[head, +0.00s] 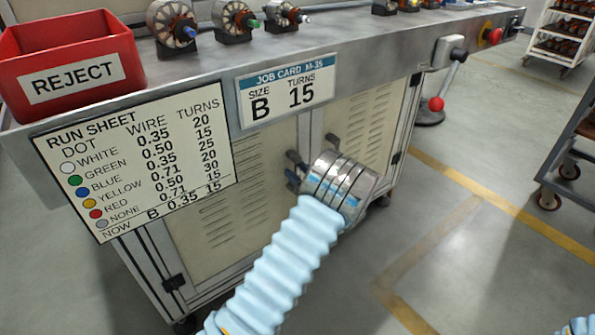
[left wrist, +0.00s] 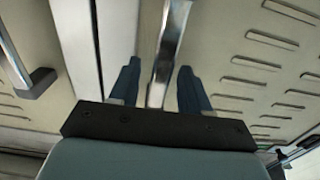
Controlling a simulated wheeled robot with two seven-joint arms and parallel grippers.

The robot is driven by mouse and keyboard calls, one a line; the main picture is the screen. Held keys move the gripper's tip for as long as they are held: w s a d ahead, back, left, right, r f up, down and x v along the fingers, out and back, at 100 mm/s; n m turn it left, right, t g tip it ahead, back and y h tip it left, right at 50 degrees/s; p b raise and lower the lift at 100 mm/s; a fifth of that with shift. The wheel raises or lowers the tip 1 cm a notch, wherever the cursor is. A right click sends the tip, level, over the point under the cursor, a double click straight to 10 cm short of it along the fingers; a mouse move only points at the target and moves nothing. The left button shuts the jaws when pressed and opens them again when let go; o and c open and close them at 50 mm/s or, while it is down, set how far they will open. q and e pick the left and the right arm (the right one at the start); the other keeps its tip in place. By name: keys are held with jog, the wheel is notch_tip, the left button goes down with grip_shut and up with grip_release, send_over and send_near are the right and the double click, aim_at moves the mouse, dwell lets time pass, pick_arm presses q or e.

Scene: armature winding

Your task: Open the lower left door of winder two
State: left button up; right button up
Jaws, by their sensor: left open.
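The winder's cabinet has a lower left door (head: 215,215), cream with vent slots, and a lower right door (head: 358,125); both look shut. My left gripper (head: 292,170) is at the inner edge of the left door, near the seam. In the left wrist view my open left gripper (left wrist: 158,88) has a metal bar handle (left wrist: 166,50) between its two dark fingers. A second handle (left wrist: 22,78) shows at the left there. My wrist hides part of the doors. My right gripper is out of view.
A run sheet (head: 140,160) and a job card (head: 285,90) hang on the bench front, over the door tops. A red reject bin (head: 70,65) stands on the bench. The floor (head: 470,270) to the right is clear; a cart (head: 570,150) stands beyond.

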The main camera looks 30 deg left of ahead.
pick_arm(q)
jog(key=shift+w+a, duration=0.1)
jog(key=shift+a, duration=0.2)
grip_shut()
